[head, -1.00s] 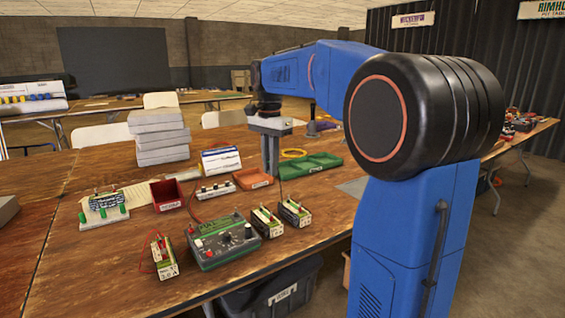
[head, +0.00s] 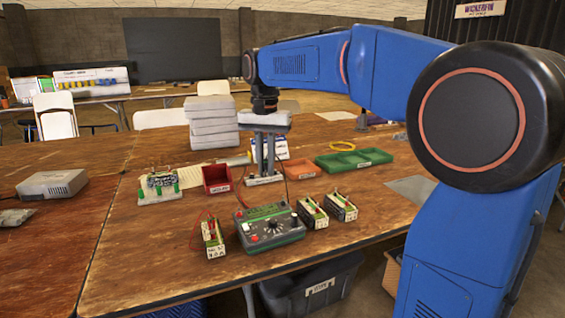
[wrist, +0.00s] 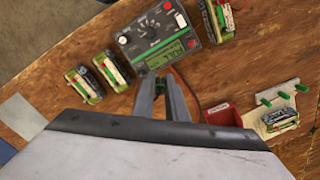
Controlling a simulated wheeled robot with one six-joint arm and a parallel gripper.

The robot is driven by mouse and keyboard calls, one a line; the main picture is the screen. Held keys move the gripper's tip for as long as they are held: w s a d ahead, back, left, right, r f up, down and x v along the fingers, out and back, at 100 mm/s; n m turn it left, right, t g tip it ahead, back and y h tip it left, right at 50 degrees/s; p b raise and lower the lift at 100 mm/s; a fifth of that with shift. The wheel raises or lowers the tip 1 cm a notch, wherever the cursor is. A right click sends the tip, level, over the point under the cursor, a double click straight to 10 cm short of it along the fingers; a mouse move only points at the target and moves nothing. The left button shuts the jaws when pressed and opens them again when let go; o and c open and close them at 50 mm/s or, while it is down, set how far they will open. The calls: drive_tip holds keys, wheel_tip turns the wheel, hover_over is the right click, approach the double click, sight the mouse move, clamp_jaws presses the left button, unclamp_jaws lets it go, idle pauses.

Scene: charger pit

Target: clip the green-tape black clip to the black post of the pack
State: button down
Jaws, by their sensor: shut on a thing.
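My gripper (head: 264,174) points down above the table, behind the charger (head: 270,230). In the wrist view my gripper (wrist: 163,112) is shut on a small dark thing with green on it, the green-tape black clip (wrist: 156,86), mostly hidden by the fingers. A thin dark lead rises from the charger toward the gripper. Two packs (head: 312,212) (head: 341,206) stand right of the charger and one pack (head: 212,238) stands left of it, with red leads. Another pack (wrist: 281,119) sits by a pale board with green pegs. I cannot tell which post is black.
A red bin (head: 216,178), an orange tray (head: 298,168) and green trays (head: 353,159) lie around the gripper. Grey stacked blocks (head: 211,124) stand behind. A grey box (head: 51,184) is at far left. Table between the left pack and that box is clear.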

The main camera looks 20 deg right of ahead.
drive_tip(key=shift+s+a+f+n, duration=0.1)
drive_tip(key=shift+a+f+n, duration=0.35)
drive_tip(key=shift+a+n, duration=1.55)
drive_tip(key=shift+s+a+f+n, duration=0.1)
drive_tip(key=shift+a+f+n, duration=0.35)
drive_tip(key=shift+a, duration=3.1)
drive_tip(key=shift+s+a+f+n, duration=0.1)
drive_tip(key=shift+a+f+n, duration=0.3)
drive_tip(key=shift+a+n, duration=1.6)
drive_tip(key=shift+a+f+m, duration=0.1)
drive_tip(key=shift+a+m, duration=0.65)
drive_tip(key=shift+f, duration=3.4)
drive_tip(key=shift+f, duration=0.2)
drive_tip(key=c, duration=1.7)
unclamp_jaws()
